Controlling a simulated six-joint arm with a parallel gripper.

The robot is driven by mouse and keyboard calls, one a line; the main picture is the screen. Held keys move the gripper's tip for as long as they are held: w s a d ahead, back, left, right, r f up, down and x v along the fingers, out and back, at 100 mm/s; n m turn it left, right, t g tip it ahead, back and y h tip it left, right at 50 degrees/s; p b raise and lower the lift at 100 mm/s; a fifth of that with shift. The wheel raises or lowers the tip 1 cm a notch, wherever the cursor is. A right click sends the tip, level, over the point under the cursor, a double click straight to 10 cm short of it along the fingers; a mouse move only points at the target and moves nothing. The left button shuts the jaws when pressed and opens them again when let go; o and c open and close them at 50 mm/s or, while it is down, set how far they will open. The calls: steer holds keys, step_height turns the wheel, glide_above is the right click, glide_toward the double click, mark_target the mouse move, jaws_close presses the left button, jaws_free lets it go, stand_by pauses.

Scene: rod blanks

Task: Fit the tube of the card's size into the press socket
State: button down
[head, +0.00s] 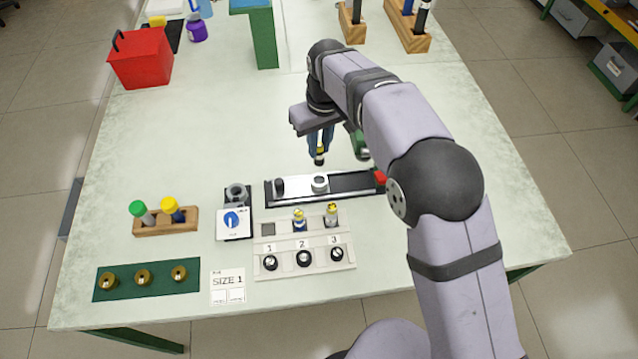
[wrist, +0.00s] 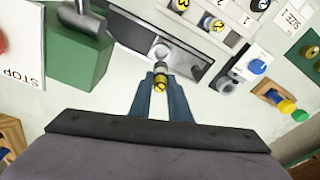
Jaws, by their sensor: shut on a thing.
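In the wrist view the tube (wrist: 160,84) stands between the blue fingertips. It hangs just behind a pale round socket (head: 320,182) on a dark rail, apart from it as far as I can tell. The socket also shows in the wrist view (wrist: 161,52). The card (head: 228,282) reads SIZE 1. The numbered rack (head: 285,243) has slot 1 empty, a tube (head: 299,221) at 2 and another (head: 332,215) at 3.
A dial box (head: 233,224) with a grey ring (head: 237,193) stands left of the rail (head: 350,186). A wooden rack (head: 180,222) holds green- and yellow-capped pieces. A green block (wrist: 75,70) with a grey lever stands near the rail. The table's left middle is clear.

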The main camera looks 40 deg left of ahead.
steer(key=shift+m, duration=0.3)
steer(key=shift+f+p, duration=1.6)
steer(key=shift+f, duration=3.4)
steer(key=shift+f, duration=0.2)
steer(key=c, duration=1.7)
jaws_free()
steer(key=shift+o, duration=0.2)
steer(key=r+b, duration=0.1)
steer(key=r, duration=0.3)
steer(key=d+r+b, duration=0.1)
steer(key=r, duration=0.3)
steer(key=r+b, duration=0.1)
steer(key=r, duration=0.3)
steer(key=shift+s+d+r, duration=0.15)
steer(key=shift+s+r, duration=0.05)
steer(key=shift+s, duration=0.15)
